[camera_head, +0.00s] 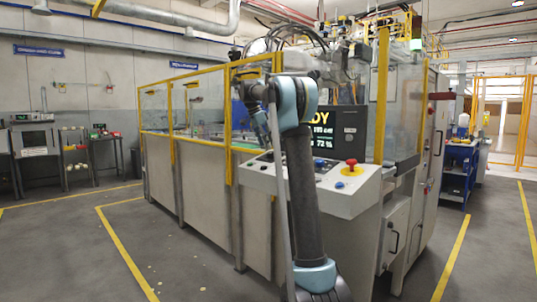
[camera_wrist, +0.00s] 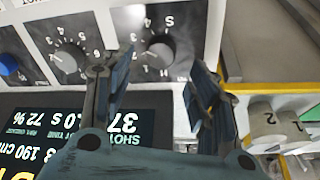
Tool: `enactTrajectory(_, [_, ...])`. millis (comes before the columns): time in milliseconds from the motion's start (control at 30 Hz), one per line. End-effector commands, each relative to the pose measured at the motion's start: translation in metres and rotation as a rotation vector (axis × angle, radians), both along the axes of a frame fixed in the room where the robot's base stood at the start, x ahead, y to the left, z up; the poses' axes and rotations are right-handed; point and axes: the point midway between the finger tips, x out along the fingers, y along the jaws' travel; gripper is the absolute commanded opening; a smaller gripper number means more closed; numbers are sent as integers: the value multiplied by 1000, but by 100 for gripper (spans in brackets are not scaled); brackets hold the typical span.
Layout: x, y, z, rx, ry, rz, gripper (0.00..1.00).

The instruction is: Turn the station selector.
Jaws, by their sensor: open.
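Two dark round selector knobs sit on the panel in the wrist view, upside down there. The right knob (camera_wrist: 159,52) has a numbered scale around it. The left knob (camera_wrist: 69,60) has a similar scale. I cannot read which of them is labelled as the station selector. My gripper (camera_wrist: 160,72) is open and empty, its two fingers spread to either side of the right knob in the picture. The left finger overlaps the space between the knobs. I cannot tell whether a finger touches. In the head view the knobs are not clearly visible behind my arm.
The sloped console (camera_head: 341,203) carries a red mushroom button (camera_head: 351,163) and a blue button (camera_head: 320,162). A lit display (camera_wrist: 60,130) lies beside the knobs. Yellow rail posts (camera_head: 381,95) rise close to the console. Numbered light cylinders (camera_wrist: 266,120) stand at the right of the wrist view.

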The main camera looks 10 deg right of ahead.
Motion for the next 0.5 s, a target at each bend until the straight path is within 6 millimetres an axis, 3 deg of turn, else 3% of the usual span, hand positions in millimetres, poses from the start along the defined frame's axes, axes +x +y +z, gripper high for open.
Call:
enactTrajectory(200, [5, -12, -31, 0, 0, 0, 54])
enactTrajectory(500, [7, -19, -50, 0, 0, 0, 54])
